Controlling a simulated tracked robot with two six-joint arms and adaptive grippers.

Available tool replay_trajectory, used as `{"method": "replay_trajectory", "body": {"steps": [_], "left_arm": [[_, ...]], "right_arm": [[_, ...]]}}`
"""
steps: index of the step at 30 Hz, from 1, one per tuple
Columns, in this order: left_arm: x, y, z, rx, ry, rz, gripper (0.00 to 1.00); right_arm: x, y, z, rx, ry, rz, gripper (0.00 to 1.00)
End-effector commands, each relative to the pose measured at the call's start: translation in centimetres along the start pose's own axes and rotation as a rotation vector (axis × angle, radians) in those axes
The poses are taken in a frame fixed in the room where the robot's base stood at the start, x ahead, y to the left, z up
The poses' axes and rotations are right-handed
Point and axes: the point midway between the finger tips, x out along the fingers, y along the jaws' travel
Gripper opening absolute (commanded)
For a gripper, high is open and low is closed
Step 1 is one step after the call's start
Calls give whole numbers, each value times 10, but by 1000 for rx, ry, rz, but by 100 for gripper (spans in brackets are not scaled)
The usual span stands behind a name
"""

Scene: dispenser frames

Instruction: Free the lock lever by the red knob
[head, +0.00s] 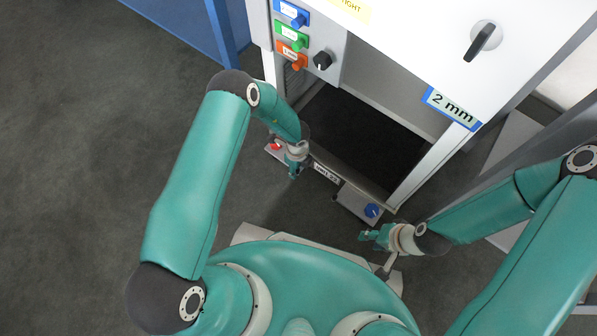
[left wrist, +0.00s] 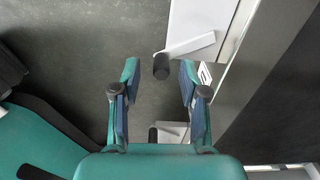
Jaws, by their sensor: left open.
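The red knob (head: 275,146) is a small red spot on a pale plate at the lower left corner of the dispenser frame in the head view. My left gripper (head: 293,171) is just right of it and slightly nearer to me, pointing down. In the left wrist view my left gripper (left wrist: 157,80) is open and empty. A pale bar (left wrist: 190,45) with a black cylindrical end (left wrist: 161,67) lies beyond its fingertips; I cannot tell whether this is the lock lever. No red shows there. My right gripper (head: 372,236) hangs near the frame's lower right corner; its opening is too small to judge.
The dispenser's white front panel (head: 430,45) carries a "2 mm" label (head: 451,107) and a black handle (head: 480,42). Blue, green and orange buttons (head: 298,60) sit at its left. A blue knob (head: 371,210) is at the lower right. Dark floor (head: 70,150) is clear at left.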

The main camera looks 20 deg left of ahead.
Motion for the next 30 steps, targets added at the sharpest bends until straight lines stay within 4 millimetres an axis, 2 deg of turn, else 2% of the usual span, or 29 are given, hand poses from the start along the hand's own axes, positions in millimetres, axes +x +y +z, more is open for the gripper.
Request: {"method": "replay_trajectory", "body": {"steps": [1,4,14,17,22,25,26,30], "left_arm": [[8,0,0,0,0,0,44],[14,0,0,0,0,-1,44],[15,0,0,0,0,-1,44],[15,0,0,0,0,-1,30],[15,0,0,0,0,0,2],[15,1,0,0,0,1,0],[16,-2,-8,7,0,0,0],[16,1,-1,3,1,1,0]], "right_arm": [[5,2,0,0,0,0,40],[6,2,0,0,0,0,40],[7,2,0,0,0,0,40],[7,2,0,0,0,0,40],[7,2,0,0,0,0,40],[7,2,0,0,0,0,40],[6,3,-1,4,2,0,40],[6,2,0,0,0,0,40]]}}
